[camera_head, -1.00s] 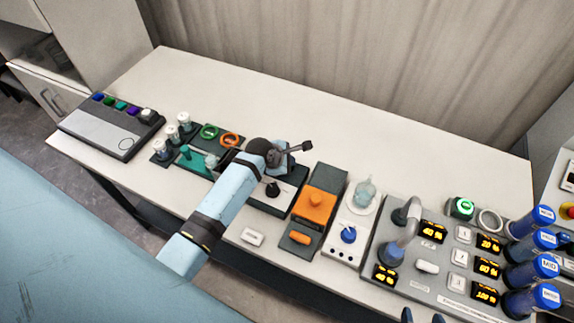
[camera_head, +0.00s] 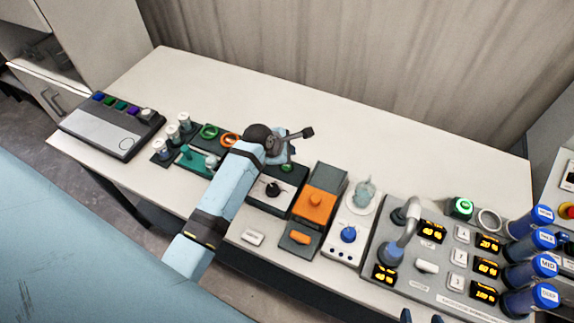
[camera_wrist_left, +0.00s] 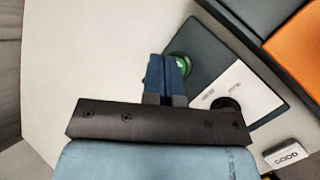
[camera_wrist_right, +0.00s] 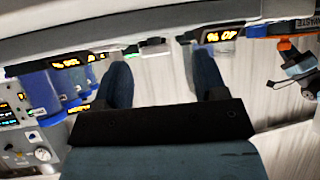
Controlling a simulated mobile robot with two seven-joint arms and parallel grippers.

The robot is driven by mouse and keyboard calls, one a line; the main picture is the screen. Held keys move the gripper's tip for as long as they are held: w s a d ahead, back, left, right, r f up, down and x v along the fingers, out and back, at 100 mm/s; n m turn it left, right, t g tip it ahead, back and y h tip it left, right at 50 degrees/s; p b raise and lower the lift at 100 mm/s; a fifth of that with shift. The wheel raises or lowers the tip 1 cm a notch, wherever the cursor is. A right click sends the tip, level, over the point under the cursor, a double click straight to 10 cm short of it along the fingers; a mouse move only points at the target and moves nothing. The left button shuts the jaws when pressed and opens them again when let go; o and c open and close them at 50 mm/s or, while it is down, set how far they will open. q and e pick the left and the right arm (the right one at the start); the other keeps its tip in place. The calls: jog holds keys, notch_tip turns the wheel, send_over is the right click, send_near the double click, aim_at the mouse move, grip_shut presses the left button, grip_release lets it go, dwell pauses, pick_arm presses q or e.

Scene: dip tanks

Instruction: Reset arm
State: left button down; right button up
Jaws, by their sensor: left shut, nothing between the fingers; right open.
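My left arm crosses the head view from the bottom. Its gripper (camera_head: 291,151) is over the back edge of a dark box with a black knob (camera_head: 272,189) and a green button (camera_head: 287,167). In the left wrist view my left gripper (camera_wrist_left: 167,65) has its blue fingers together, with nothing between them. The green button (camera_wrist_left: 181,66) is partly hidden behind them. My right gripper's fingertips (camera_head: 421,317) show at the bottom edge of the head view. In the right wrist view my right gripper (camera_wrist_right: 162,75) is open and empty.
An orange-topped unit (camera_head: 314,205) and a white unit with a blue knob (camera_head: 348,235) stand right of the box. A grey panel (camera_head: 420,285) with displays and blue-capped cylinders is further right. A keypad (camera_head: 115,130) is at left. The table's back is clear.

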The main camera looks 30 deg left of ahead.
pick_arm(q)
jog(key=shift+r, duration=0.85)
jog(key=s+d+r+m+g+y, duration=0.15)
jog(key=s+r+m, duration=0.25)
jog(key=s+m, duration=1.05)
jog(key=s+r+m+g+y, duration=0.15)
jog(key=s+r+m, duration=0.25)
jog(key=s+m, duration=1)
jog(key=w+d+f+n+t+h, duration=0.1)
jog(key=f+t, duration=0.1)
jog(key=f, duration=0.3)
jog(key=w+d+f+n+t+h, duration=0.1)
jog(key=d+f+t, duration=0.1)
jog(key=f, duration=0.3)
jog(key=w+d+f+n+t+h, duration=0.1)
jog(key=d+f+t, duration=0.1)
jog(key=f, duration=0.2)
jog(key=shift+w+d+f+t, duration=0.25)
jog(key=shift+f+t, duration=0.15)
